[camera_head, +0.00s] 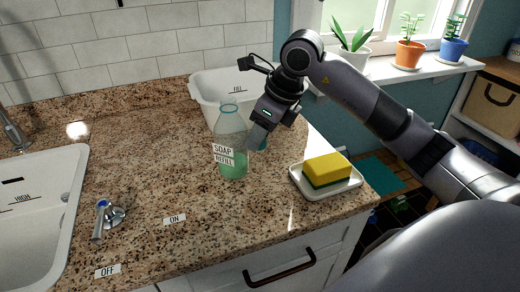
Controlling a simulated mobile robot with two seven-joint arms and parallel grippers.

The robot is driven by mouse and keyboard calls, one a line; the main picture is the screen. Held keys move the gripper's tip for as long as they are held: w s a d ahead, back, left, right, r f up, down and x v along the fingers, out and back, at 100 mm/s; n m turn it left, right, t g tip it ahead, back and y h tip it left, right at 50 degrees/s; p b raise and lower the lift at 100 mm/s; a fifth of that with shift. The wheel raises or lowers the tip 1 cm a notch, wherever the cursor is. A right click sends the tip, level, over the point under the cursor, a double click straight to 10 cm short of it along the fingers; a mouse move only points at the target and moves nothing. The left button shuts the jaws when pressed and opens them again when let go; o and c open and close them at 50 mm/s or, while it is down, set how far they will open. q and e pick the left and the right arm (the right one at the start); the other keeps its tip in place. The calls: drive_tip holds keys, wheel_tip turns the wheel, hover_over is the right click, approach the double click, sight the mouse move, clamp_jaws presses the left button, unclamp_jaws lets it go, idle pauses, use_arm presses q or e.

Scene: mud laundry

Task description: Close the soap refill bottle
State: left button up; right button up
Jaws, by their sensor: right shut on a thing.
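The soap refill bottle (232,133) stands upright on the granite counter, clear with green liquid low inside and a "SOAP REFILL" label. Its top looks open, with no cap on it. My right gripper (259,141) points down just right of the bottle. It is shut on a small teal thing (263,146), which looks like the bottle cap and is mostly hidden by the fingers. I cannot tell whether the gripper touches the bottle. My left gripper is not in view.
A yellow-and-green sponge (327,169) lies on a white dish (344,186) to the right, near the counter edge. A white "FILL" basin (203,93) stands behind the bottle. A sink (62,170) and tap handle (112,216) are left. The counter (150,150) left of the bottle is clear.

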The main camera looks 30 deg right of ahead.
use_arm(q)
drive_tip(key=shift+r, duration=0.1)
use_arm(e)
wheel_tip(320, 180, up, 12)
idle(0.4)
drive_tip(key=shift+f, duration=0.15)
